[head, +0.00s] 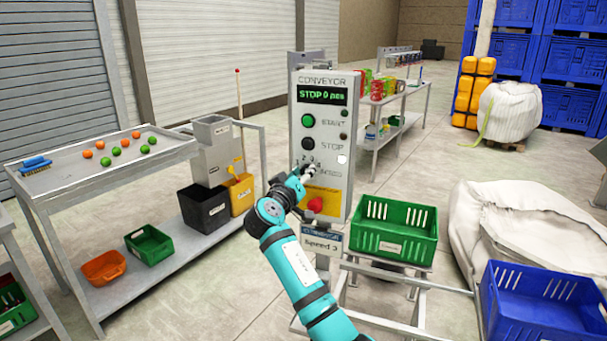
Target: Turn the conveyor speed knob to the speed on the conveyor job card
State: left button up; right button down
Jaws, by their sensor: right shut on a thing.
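The conveyor control panel (342,185) stands upright near the middle, with a display (322,96) reading "STOP 0" and a further word I cannot read surely. Below it are a green START button (308,121) and a black STOP button (308,144). My right gripper (305,172) is at the panel under the STOP button, shut on the speed knob, which it mostly hides. Scale digits show just above the gripper; the knob's pointer cannot be made out. The conveyor job card (321,243) below the panel reads "Speed 3". My left gripper is not in view.
A red stop button (315,205) on a yellow plate sits just below my gripper. A green crate (396,229) stands right of the panel and a blue crate (540,303) at the lower right. A table (60,188) with orange and green balls is at left.

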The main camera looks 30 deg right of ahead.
dwell(0.5)
jog(key=c, duration=1)
grip_release()
jog(key=shift+o, duration=0.2)
jog(key=shift+a, duration=0.15)
jog(key=v, duration=1.2)
jog(key=shift+w+f, duration=0.1)
